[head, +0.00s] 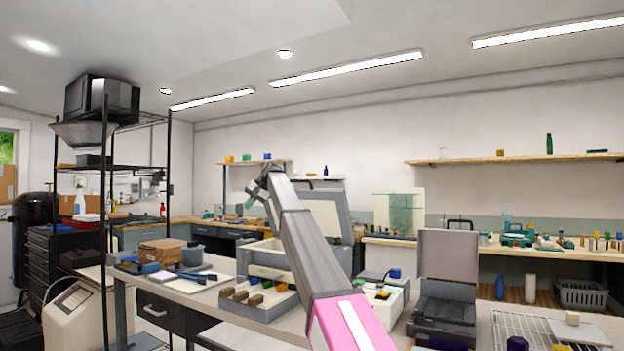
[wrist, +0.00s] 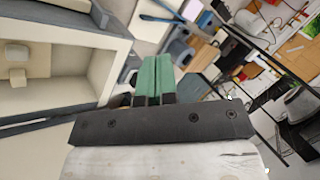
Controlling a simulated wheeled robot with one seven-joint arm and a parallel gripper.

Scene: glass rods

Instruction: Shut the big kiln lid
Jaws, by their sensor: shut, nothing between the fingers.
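The big kiln (head: 262,257) stands on the bench in the middle of the head view, a grey box with a cream interior. Its lid (head: 327,208) is raised, standing tilted up at the back right, with its cream inner face showing; my arm hides part of it. My gripper (head: 260,188) is up above the kiln, left of the lid and apart from it as far as I can tell. In the wrist view my gripper's green fingers (wrist: 153,80) are together and empty. The kiln's cream chamber (wrist: 75,75) shows at the left there, with pale blocks inside.
A smaller dark grey box with a raised lid (head: 447,256) stands at the right. A tray of small blocks (head: 262,304) is in front of the kiln, with blue tools (head: 195,276) to its left. A black wire rack (head: 105,170) stands at the left.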

